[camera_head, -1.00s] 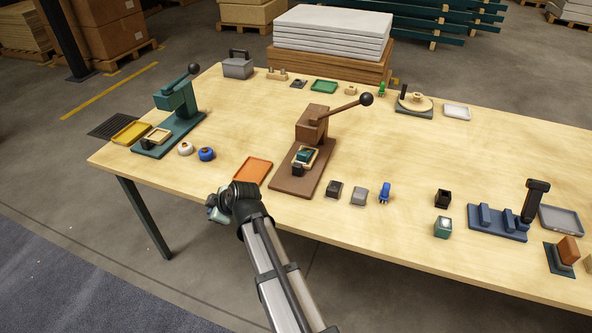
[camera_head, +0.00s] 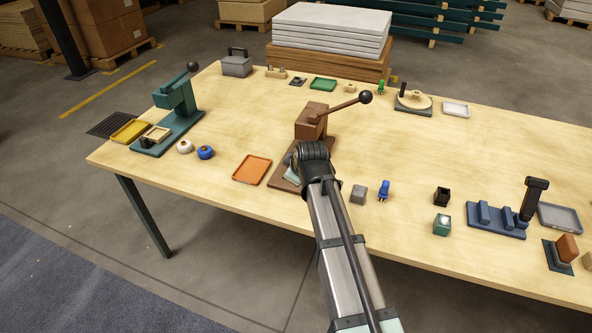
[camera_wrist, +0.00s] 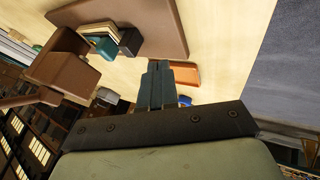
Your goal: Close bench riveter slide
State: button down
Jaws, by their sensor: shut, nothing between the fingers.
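A brown lever press (camera_head: 312,122) with a ball-tipped lever stands mid-table on a brown base plate (camera_head: 282,176). I take it for the riveter, but cannot be sure. In the wrist view its base (camera_wrist: 175,30) carries a cream-framed slide (camera_wrist: 97,30) with a teal piece (camera_wrist: 103,45) and a black end block (camera_wrist: 130,42). My gripper (camera_wrist: 158,66) is shut and empty, beside the black block with a visible gap in the wrist view. A teal lever press (camera_head: 176,100) with a similar cream-framed slide (camera_head: 159,134) stands at the left.
An orange tray (camera_head: 252,170) lies left of the brown base. A grey block (camera_head: 358,194) and a blue figure (camera_head: 384,190) stand to its right. White and blue round pieces (camera_head: 205,152) sit by the teal press. The tabletop between the two presses is mostly clear.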

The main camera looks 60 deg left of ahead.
jog(key=x, duration=0.6)
jog(key=shift+a, duration=0.15)
jog(key=shift+w+a+r, duration=0.1)
jog(key=shift+w+a, duration=0.65)
jog(key=shift+w, duration=0.1)
jog(key=shift+w+a, duration=0.45)
jog(key=shift+w, duration=0.05)
jog(key=shift+w+a, duration=1.05)
jog(key=shift+s+d, duration=0.1)
jog(key=shift+d, duration=0.05)
